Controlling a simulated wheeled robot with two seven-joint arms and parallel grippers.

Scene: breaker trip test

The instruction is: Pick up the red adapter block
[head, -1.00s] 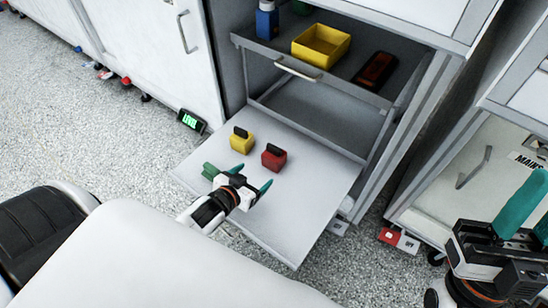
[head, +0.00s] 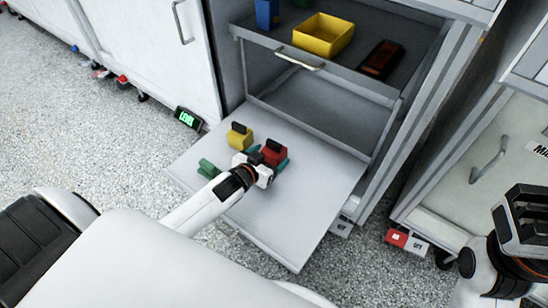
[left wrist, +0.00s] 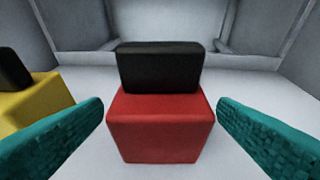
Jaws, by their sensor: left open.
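The red adapter block (head: 274,152), with a black top piece, stands upright on the pulled-out grey shelf board (head: 310,205). My left gripper (head: 268,157) is at it, coming from the near side. In the left wrist view the red block (left wrist: 160,128) sits centred between the two teal fingers of the open left gripper (left wrist: 160,112), with a gap on each side. My right gripper (head: 525,215) is at the right edge, away from the board; its teal fingers do not show clearly.
A yellow block (head: 240,138) with a black top stands close left of the red one, and a green block (head: 208,169) lies nearer. Above the board is a drawer (head: 330,80) with a yellow bin (head: 323,34) and a dark red item (head: 381,59). The board's front right is clear.

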